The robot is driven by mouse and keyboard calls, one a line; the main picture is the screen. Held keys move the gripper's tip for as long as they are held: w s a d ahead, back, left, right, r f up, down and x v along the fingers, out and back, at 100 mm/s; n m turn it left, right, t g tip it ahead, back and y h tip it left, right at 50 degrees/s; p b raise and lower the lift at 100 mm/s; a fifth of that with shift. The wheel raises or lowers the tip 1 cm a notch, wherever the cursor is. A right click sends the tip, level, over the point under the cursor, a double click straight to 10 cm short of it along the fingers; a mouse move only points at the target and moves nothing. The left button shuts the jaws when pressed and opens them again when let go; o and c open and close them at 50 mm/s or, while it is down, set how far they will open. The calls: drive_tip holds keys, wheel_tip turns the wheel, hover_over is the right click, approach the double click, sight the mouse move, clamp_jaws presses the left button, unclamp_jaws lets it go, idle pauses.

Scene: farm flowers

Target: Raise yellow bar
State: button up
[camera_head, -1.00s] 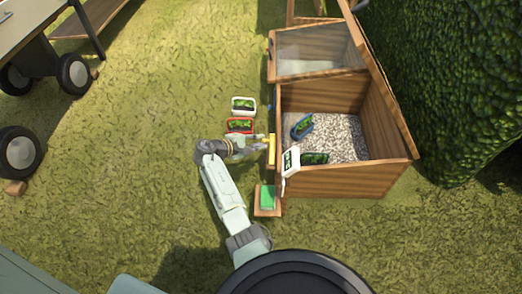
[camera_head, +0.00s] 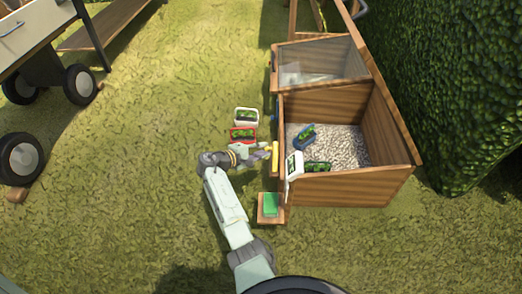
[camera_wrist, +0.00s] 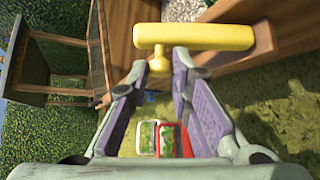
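The yellow bar (camera_head: 275,157) is on the left outer side of the wooden box (camera_head: 350,190). In the wrist view the bar (camera_wrist: 205,37) lies crosswise just beyond my fingertips, with a short yellow stem and round knob (camera_wrist: 159,64) on its near side. My gripper (camera_head: 265,154) is beside the bar, left of the box. In the wrist view my gripper (camera_wrist: 159,72) is open, its two purple-padded fingers spread to either side of the knob. Whether a finger touches the bar or knob is unclear.
A red-rimmed planter (camera_head: 243,134) and a white planter (camera_head: 246,117) stand on the grass behind my gripper. A white planter (camera_head: 294,165) is at the box's left wall; a blue one (camera_head: 304,137) is on gravel inside. A green block (camera_head: 270,204) sits on a wooden stand.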

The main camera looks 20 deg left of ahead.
drive_tip(key=o, duration=0.4)
wheel_tip(320, 180, up, 10)
idle(0.6)
